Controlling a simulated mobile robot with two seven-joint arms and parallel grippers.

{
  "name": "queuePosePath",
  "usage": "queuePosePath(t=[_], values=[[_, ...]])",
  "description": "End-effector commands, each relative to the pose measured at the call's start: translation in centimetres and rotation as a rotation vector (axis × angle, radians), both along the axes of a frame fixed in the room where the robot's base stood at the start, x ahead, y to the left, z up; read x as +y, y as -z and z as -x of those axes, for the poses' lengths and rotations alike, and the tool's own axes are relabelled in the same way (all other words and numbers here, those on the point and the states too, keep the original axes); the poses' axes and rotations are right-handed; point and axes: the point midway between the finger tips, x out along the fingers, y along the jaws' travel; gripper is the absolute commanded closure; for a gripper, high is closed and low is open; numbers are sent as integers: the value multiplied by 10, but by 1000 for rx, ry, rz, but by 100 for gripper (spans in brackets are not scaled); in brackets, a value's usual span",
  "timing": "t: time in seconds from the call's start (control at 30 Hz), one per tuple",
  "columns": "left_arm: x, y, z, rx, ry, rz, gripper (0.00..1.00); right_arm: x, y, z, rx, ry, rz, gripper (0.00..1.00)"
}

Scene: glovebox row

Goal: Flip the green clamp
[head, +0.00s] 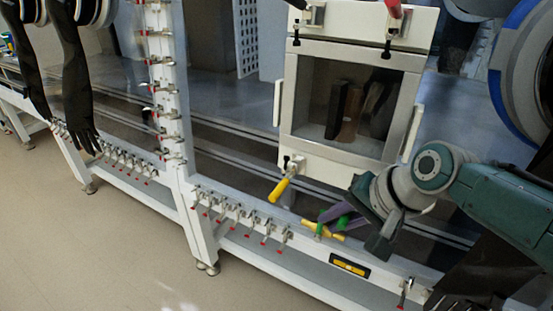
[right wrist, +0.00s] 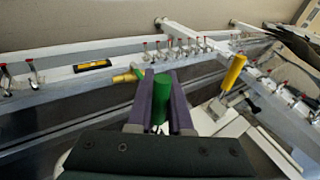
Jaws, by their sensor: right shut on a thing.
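The green clamp (head: 343,222) is on the lower rail below the glovebox door, partly hidden by my right gripper. My right gripper (head: 332,216) has purple fingers and reaches in from the right. In the right wrist view its two fingers (right wrist: 160,110) are closed around the green clamp's handle (right wrist: 160,98), one on each side. A short yellow piece (right wrist: 126,77) with a bit of green at its end shows just left of the fingertips. The clamp's base is hidden. My left gripper is not in view.
A yellow-handled clamp (head: 281,187) hangs at the lower left of the white glovebox door (head: 338,165); it also shows in the right wrist view (right wrist: 232,75). Several red-tipped clamps (head: 245,219) line the rail. A yellow level label (head: 349,265) is below. Black gloves (head: 77,85) hang far left.

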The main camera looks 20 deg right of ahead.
Motion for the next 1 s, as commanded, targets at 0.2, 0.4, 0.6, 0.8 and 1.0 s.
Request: queuePosePath(t=[0.2, 0.4, 0.6, 0.8, 1.0], values=[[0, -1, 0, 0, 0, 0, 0, 0, 0, 1, 17, 1, -18, 100], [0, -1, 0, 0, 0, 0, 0, 0, 0, 1, 18, 1, -19, 100], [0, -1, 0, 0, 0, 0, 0, 1, 0, 1, 17, 1, -19, 74], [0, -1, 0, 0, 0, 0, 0, 1, 0, 1, 16, 1, -18, 52], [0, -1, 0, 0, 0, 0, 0, 0, 0, 1, 17, 1, -18, 52]])
